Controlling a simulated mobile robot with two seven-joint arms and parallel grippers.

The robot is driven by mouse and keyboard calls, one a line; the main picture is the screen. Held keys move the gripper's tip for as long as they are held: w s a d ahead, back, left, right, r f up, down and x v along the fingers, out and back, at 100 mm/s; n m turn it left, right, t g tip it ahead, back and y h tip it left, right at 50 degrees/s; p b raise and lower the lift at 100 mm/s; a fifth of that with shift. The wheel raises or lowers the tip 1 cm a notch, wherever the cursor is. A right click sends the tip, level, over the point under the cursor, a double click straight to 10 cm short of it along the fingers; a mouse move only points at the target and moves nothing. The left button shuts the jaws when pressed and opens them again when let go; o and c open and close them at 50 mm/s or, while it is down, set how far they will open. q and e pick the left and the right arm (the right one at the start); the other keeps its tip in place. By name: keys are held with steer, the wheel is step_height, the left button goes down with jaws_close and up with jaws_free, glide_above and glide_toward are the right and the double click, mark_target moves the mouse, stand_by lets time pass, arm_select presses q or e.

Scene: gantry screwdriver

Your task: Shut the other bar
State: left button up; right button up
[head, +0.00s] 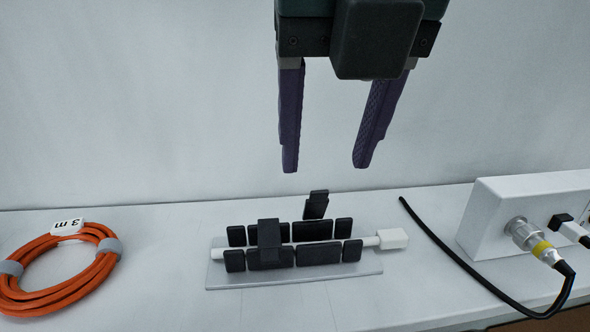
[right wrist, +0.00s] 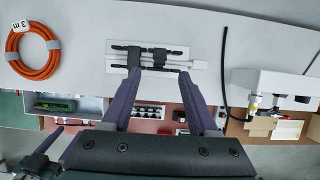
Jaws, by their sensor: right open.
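The holder is a light grey plate (head: 345,274) with two rows of black blocks and a white cable lying between them. One black bar (head: 268,238) lies across the rows at the left, shut over the cable. The other black bar (head: 316,205) stands raised at the back, right of centre, tilted up from the rear row. My right gripper (head: 327,168) is open and empty above the raised bar, pointing down. In the right wrist view its fingers (right wrist: 159,74) sit at the near side of the holder. My left gripper shows only partly at that view's lower left.
A coiled orange cable (head: 58,272) lies to the left. A white box (head: 500,215) with plugged-in leads stands at the right, and a black cable (head: 440,255) curves between it and the holder. A white wall rises behind. Below the table edge are trays.

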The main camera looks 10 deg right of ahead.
mark_target(319, 192)
steer(key=p+x, duration=0.1)
steer(key=x, duration=0.6)
steer(key=shift+c, duration=0.2)
jaws_close()
